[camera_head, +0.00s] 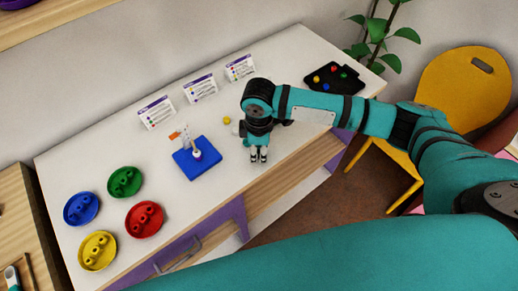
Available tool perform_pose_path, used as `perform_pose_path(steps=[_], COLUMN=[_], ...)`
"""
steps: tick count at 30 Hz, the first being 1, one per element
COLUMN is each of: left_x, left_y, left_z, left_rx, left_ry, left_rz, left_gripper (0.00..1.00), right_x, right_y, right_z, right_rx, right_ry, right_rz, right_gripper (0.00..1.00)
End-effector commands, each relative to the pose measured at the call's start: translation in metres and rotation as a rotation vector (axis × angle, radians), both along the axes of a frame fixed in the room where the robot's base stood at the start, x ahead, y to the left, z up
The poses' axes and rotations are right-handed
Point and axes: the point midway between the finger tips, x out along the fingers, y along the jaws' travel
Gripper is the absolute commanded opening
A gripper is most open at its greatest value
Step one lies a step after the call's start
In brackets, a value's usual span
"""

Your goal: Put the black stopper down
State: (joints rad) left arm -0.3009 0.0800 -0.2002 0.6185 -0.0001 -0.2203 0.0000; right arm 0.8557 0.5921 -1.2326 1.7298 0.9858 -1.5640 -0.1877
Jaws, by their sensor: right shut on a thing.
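My right gripper (259,158) points down over the front part of the white table, right of the blue board. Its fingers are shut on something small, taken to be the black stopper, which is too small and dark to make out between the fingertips. I cannot tell whether it touches the table. The blue board (188,168) lies flat, with a white upright post (196,154) on it and a small orange and white piece at its back edge. My left gripper is not in view.
Blue (69,218), green (115,193), red (157,222) and yellow (86,262) dishes stand at the left. A yellow bead (226,120) lies behind the gripper. Cards (200,89) line the back. A black tray (353,86) with coloured beads is at the far right.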

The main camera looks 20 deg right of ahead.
Motion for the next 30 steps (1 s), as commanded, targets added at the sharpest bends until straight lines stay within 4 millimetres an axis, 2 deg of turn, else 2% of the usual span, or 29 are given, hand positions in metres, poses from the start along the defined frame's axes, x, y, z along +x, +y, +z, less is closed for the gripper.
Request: perform_pose_path(steps=[1,6,17,20,30], left_x=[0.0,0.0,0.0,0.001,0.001], left_y=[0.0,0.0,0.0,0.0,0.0], left_z=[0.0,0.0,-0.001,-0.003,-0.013], left_rx=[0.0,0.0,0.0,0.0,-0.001], left_ry=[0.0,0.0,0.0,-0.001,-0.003], left_rz=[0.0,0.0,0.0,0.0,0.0], left_gripper=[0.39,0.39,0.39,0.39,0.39], right_x=[0.0,0.0,0.0,0.001,0.001], right_y=[0.0,0.0,0.0,0.0,0.001], right_z=[-0.001,-0.001,0.005,0.018,0.089], right_rx=[0.0,0.0,0.0,0.0,0.002], right_ry=[0.0,0.0,0.0,-0.002,-0.003], right_rz=[0.0,0.0,0.0,0.001,0.001], right_gripper=[0.24,0.46,0.46,0.46,0.46])
